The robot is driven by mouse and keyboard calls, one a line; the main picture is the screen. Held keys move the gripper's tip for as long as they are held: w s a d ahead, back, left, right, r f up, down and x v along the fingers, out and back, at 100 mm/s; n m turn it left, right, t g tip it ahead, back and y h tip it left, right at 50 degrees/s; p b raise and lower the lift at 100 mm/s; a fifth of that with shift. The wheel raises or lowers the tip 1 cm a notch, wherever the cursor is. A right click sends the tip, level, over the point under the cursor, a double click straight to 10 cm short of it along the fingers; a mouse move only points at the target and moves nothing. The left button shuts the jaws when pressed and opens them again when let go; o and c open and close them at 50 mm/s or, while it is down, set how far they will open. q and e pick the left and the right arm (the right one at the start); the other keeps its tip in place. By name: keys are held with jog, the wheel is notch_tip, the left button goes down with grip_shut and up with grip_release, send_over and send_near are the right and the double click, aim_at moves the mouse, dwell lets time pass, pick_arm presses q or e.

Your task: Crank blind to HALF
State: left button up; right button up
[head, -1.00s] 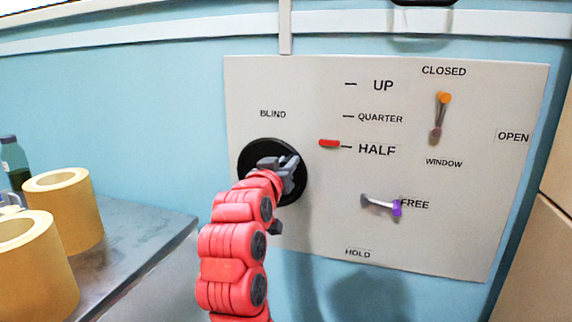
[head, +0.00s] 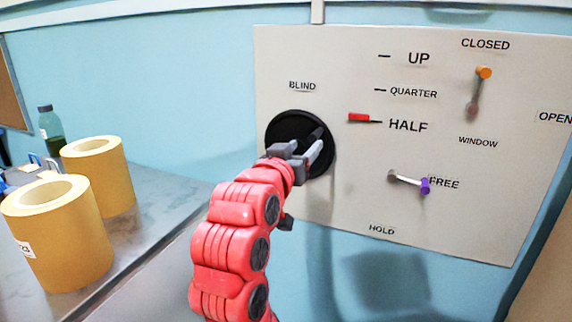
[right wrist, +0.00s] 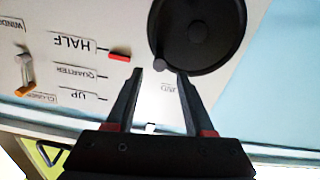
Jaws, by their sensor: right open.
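The blind crank is a black round wheel (head: 285,128) under the BLIND label on a pale panel (head: 345,200). The right wrist view shows the wheel (right wrist: 200,30) with a small grey knob (right wrist: 159,64) at its rim. My right gripper (head: 302,152) is open in front of the wheel's lower part, hiding some of it. In the wrist view its fingertips (right wrist: 160,74) are apart on either side of the knob, not closed on it. The red pointer (head: 359,117) is at the HALF mark, very slightly toward QUARTER. My left gripper is not in view.
The orange window lever (head: 484,73) points up at CLOSED. The purple-tipped lever (head: 425,185) points to FREE. A grey table (head: 165,225) on the left bears two kraft rolls (head: 120,180) (head: 75,250) and a dark bottle (head: 48,125).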

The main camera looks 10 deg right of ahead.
jog(key=v, duration=0.9)
jog(key=shift+s+a, duration=0.15)
jog(key=shift+s, duration=0.15)
